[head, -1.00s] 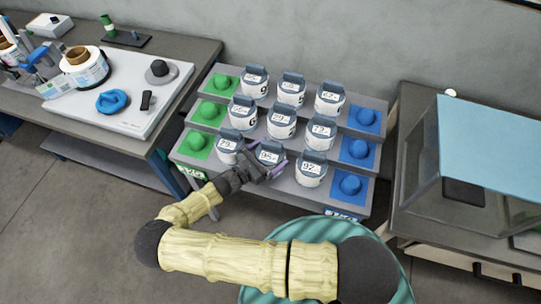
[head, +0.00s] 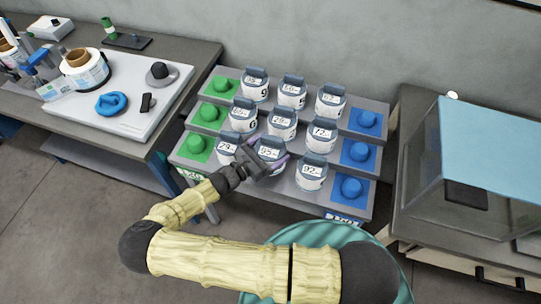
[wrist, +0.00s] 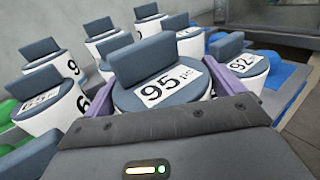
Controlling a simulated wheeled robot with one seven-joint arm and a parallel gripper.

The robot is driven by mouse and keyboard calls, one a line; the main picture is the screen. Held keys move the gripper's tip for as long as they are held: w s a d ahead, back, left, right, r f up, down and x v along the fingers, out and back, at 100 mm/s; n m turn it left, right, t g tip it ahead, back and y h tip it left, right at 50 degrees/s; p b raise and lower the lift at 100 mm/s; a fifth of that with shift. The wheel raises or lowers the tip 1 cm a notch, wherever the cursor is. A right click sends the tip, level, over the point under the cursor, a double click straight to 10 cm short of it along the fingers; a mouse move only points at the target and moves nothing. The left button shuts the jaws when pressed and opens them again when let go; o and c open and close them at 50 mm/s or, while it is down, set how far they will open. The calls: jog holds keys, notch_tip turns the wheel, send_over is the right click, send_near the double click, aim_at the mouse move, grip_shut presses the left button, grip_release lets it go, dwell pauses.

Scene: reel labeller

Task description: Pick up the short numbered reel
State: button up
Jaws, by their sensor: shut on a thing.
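The numbered reels are white cylinders with blue-grey tops, upright tabs and number labels, standing in rows on a stepped rack (head: 226,178). My gripper (head: 268,153) is at the middle of the front row. It is shut on the reel marked 95 (head: 268,167), with one purple finger on each side. In the wrist view my gripper (wrist: 161,96) holds the same reel 95 (wrist: 150,72), upright, its label facing me. I cannot tell whether its base is clear of the rack. The wrist and fingers hide part of it in the head view.
Reel 79 (head: 228,149) stands to the left and reel 92 (head: 311,174) to the right, both close. More reels stand behind. Green knobs (head: 196,144) line the left side, blue knobs (head: 351,187) the right. A clear-sided case (head: 485,155) stands at right, a workbench (head: 175,70) at left.

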aim_at(270, 148)
notch_tip(270, 148, up, 6)
jog(key=shift+f+b, duration=0.1)
jog(key=shift+b, duration=0.3)
dwell(0.4)
